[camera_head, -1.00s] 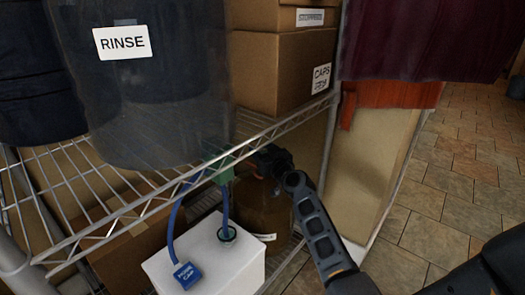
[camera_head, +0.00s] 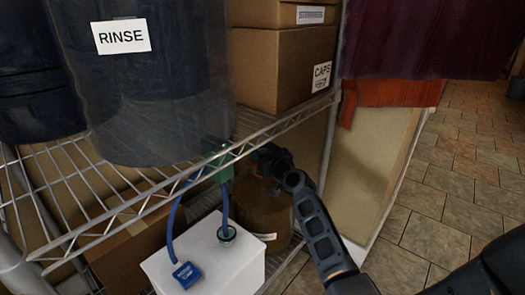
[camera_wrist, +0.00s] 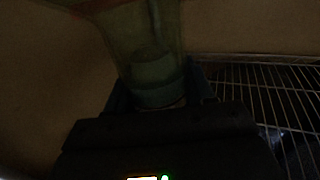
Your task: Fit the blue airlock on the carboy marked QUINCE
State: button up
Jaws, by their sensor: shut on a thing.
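My gripper (camera_wrist: 155,104) is shut on a translucent teal-green cylinder (camera_wrist: 152,72) with a smaller cap-like part inside, apparently the airlock, in the dark wrist view. In the head view my gripper reaches left under the upper wire shelf, its tips largely hidden by the shelf edge. A green piece (camera_head: 219,166) shows at its tip. An amber-brown carboy (camera_head: 262,212) stands below and behind my arm. Its pale label is too small and tilted to read, and its mouth is hidden, so I cannot tell whether it is QUINCE.
The wire shelf (camera_head: 150,200) bears a RINSE bucket (camera_head: 150,100) and a CAPS carton (camera_head: 285,72). Tiled floor (camera_head: 450,180) is free at right.

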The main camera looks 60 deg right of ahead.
dwell(0.4)
jog(key=o, duration=1.2)
jog(key=shift+v, duration=3.95)
